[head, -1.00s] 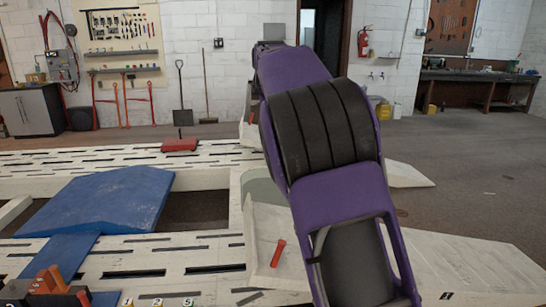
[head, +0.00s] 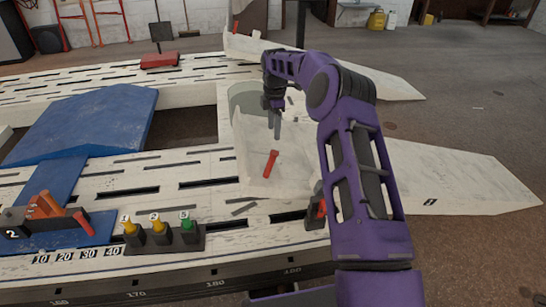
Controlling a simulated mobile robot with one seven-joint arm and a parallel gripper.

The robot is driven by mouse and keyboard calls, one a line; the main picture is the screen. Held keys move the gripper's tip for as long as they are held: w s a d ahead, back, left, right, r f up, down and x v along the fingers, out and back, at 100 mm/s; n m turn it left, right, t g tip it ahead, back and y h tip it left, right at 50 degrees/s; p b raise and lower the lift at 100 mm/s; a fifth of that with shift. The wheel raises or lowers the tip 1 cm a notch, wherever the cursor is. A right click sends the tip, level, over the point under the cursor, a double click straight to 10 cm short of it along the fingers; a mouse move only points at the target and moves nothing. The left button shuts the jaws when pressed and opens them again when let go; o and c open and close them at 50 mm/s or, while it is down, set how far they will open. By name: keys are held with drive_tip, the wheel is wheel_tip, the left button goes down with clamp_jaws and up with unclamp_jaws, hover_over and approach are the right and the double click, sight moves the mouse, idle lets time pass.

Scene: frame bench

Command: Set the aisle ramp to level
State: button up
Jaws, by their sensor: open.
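I cannot tell for certain which part is the aisle ramp. A white panel (head: 247,152) stands tilted at the right end of the near white deck, with a red handle (head: 270,163) leaning on it. A pale ramp plate (head: 470,175) marked with a dark symbol slopes from the deck's right end toward the floor. A second pale plate (head: 385,82) lies behind it, beside the far deck. My gripper (head: 277,133) points down, open and empty, just above the near panel and apart from the red handle. My purple arm hides part of the near plate.
A blue wedge (head: 85,120) bridges the decks at left. On the near deck stand a control block (head: 45,220) with orange and red levers and a row of yellow and green knobs (head: 160,230). A small red-handled part (head: 316,210) is close beside my arm.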

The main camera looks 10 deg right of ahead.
sight(273, 152)
drive_tip(key=f, duration=0.4)
drive_tip(key=f+b, duration=0.1)
drive_tip(key=f, duration=0.8)
drive_tip(key=shift+w+a, duration=0.1)
drive_tip(key=shift+w, duration=0.2)
clamp_jaws()
drive_tip(key=shift+r, duration=0.1)
idle(0.6)
